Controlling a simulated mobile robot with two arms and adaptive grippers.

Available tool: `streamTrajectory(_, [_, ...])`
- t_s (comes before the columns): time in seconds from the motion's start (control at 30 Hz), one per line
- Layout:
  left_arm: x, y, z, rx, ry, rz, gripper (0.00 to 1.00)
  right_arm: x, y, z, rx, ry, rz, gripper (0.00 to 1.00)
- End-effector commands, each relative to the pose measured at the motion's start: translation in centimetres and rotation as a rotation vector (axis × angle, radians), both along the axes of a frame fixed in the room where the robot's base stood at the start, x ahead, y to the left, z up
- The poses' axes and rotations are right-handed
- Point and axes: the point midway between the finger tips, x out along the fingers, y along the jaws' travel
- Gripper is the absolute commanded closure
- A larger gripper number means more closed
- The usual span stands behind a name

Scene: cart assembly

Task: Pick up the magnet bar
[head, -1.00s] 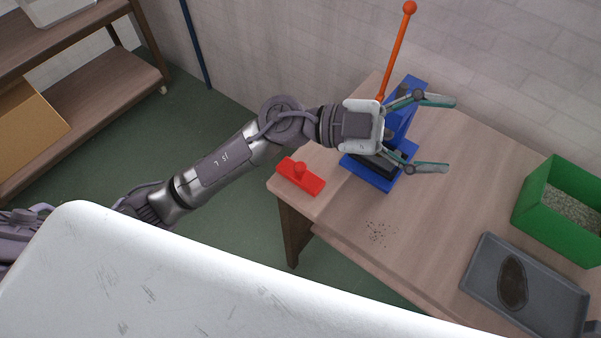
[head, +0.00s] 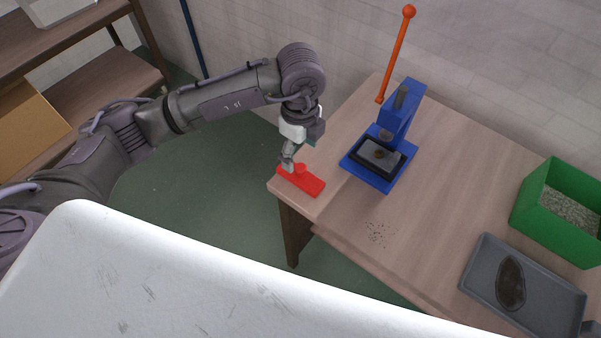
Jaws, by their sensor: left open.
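The magnet bar (head: 309,183) is a red bar with a small knob on top. It lies on the wooden table near its left corner in the head view. My left gripper (head: 288,163) points down right at the bar's left part, beside the knob. It is open, and its fingers partly cover the bar's far left end. I cannot tell whether the fingers touch the bar. My right gripper is not in view.
A blue press (head: 397,118) with an orange lever (head: 396,55) stands just right of the bar. A green bin (head: 553,211) and a grey tray (head: 481,277) are farther right. Dark specks (head: 377,234) lie on the table. A white surface (head: 150,285) fills the foreground.

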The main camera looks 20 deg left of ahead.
Motion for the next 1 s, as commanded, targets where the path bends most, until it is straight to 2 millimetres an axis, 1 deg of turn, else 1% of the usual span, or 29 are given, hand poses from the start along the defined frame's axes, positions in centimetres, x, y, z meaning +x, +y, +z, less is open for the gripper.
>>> streamTrajectory(0.03, [-0.1,0.0,-0.9,0.000,0.004,0.000,0.25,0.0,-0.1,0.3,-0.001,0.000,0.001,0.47])
streamTrajectory(0.1, [0.0,0.0,-2.0,-0.001,0.003,0.001,0.25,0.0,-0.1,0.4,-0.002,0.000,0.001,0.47])
streamTrajectory(0.2, [0.0,0.0,-3.0,-0.002,0.002,0.000,0.25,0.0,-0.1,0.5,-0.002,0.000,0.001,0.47])
streamTrajectory(0.37, [-0.1,-0.1,-3.9,-0.002,0.003,-0.002,0.25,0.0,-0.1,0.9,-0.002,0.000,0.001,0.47])
streamTrajectory(0.53, [-0.4,-0.1,-6.4,-0.001,0.005,-0.001,0.25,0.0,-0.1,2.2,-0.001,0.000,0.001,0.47])
streamTrajectory(0.63, [-0.3,-0.2,-7.8,-0.002,0.003,-0.001,0.25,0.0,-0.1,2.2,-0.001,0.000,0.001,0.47])
streamTrajectory(0.77, [-0.3,-0.2,-8.6,-0.003,0.000,-0.003,0.25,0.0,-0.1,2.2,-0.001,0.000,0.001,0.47])
streamTrajectory(0.93, [-0.3,-0.2,-8.7,-0.003,0.000,-0.003,0.25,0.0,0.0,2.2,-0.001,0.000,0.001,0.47])
streamTrajectory(0.97, [-0.3,-0.2,-8.6,-0.003,0.000,-0.003,0.27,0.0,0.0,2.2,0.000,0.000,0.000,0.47])
streamTrajectory(1.0, [-0.3,-0.2,-8.6,-0.003,0.000,-0.003,0.33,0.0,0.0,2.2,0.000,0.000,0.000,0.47])
